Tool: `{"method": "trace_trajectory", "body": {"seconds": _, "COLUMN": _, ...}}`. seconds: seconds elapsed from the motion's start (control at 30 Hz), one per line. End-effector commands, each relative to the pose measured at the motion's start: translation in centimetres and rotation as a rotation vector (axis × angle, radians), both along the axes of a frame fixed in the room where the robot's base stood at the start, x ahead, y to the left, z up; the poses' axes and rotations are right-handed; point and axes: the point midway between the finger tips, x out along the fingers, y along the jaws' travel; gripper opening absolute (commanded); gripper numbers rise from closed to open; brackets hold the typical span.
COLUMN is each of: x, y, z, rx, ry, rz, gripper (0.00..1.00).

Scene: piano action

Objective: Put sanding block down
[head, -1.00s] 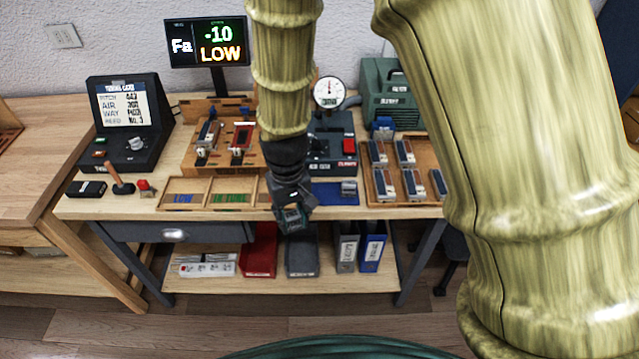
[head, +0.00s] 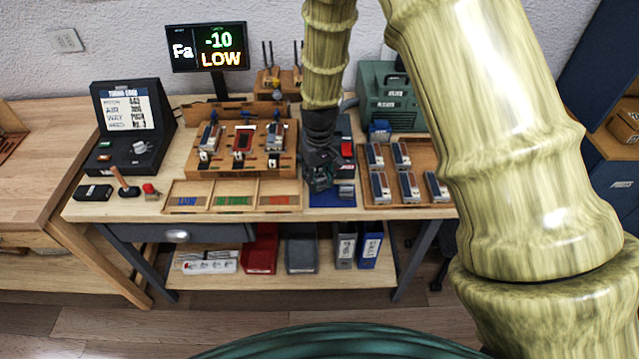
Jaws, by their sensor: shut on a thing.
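My gripper (head: 319,181) is low over the left part of the blue mat (head: 326,200) at the bench's front edge, fingers pointing down. It is shut on the sanding block, which is small, dark and mostly hidden by the fingers. I cannot tell whether the block touches the mat. A small grey metallic piece (head: 346,191) lies on the mat just right of my gripper.
Left of the mat is a divided wooden tray (head: 232,207) with three coloured labels. Right is a wooden tray (head: 384,187) holding several reed-like blocks. Behind stand a wooden fixture (head: 240,165) and a green machine (head: 390,95).

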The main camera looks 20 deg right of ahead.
Motion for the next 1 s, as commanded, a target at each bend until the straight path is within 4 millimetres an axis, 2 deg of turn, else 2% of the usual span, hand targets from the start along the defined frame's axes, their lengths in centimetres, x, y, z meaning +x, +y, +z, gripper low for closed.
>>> {"method": "trace_trajectory", "body": {"seconds": 0.17, "x": 0.0, "y": 0.0, "z": -0.7, "rx": 0.000, "ry": 0.002, "rz": 0.000, "gripper": 0.07}}
{"method": "trace_trajectory", "body": {"seconds": 0.47, "x": 0.0, "y": 0.1, "z": -3.2, "rx": 0.000, "ry": 0.001, "rz": -0.001, "gripper": 0.07}}
{"method": "trace_trajectory", "body": {"seconds": 0.9, "x": 0.0, "y": 0.1, "z": -3.9, "rx": 0.000, "ry": -0.001, "rz": -0.001, "gripper": 0.07}}
{"method": "trace_trajectory", "body": {"seconds": 0.93, "x": 0.0, "y": 0.1, "z": -3.8, "rx": 0.000, "ry": -0.001, "rz": -0.001, "gripper": 0.39}}
{"method": "trace_trajectory", "body": {"seconds": 1.0, "x": 0.0, "y": 0.1, "z": -3.8, "rx": 0.000, "ry": -0.001, "rz": -0.001, "gripper": 0.51}}
